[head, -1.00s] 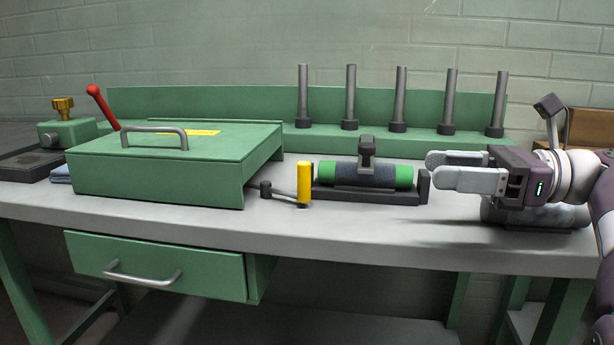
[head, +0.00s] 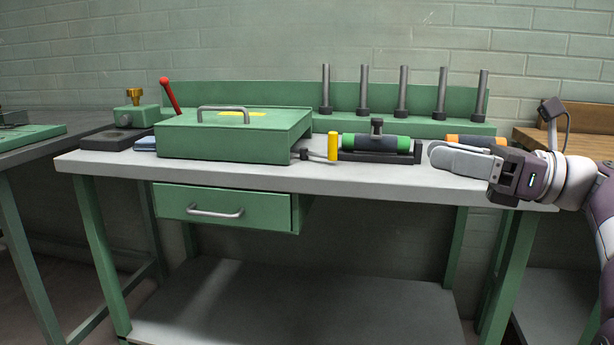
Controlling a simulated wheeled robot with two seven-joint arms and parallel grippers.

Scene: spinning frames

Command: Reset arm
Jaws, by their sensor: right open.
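My right gripper (head: 436,153) comes in from the right, over the right end of the workbench. Its two grey fingers point left and nearly overlap from this angle. It is open and nothing shows between the fingers. The right arm is raised, with the gripper in front of a dark roller with an orange end (head: 452,139), which it partly hides. My left gripper is not in view.
The workbench (head: 330,183) carries a green box with a handle (head: 235,143), a yellow-handled crank (head: 333,146), a green-ended roller in a cradle (head: 376,142) and several upright posts (head: 403,90). A drawer (head: 225,207) hangs below. Another table (head: 30,148) stands left.

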